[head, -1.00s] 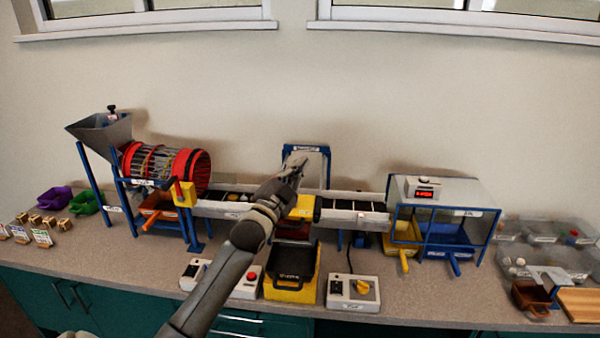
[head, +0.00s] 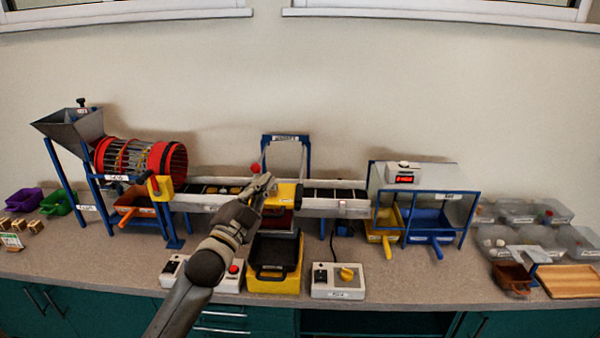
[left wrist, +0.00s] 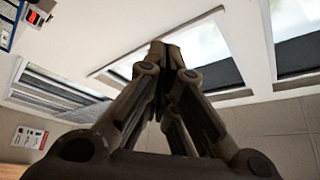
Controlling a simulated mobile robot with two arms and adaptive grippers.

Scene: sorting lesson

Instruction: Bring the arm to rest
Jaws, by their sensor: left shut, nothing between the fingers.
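My left arm comes in from the bottom of the head view, and its gripper (head: 264,183) is in front of the middle of the conveyor, by the yellow block under the blue arch. The gripper is shut and empty. In the left wrist view the closed fingers (left wrist: 168,58) point up, with wall and windows behind them. My right gripper is not in view.
The conveyor (head: 335,207) runs behind my gripper. A hopper (head: 72,127) and red drum (head: 170,160) stand left. A yellow tray (head: 275,284) and control boxes (head: 338,281) stand at the front. A blue-framed station (head: 440,180) and clear bins (head: 520,212) are on the right.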

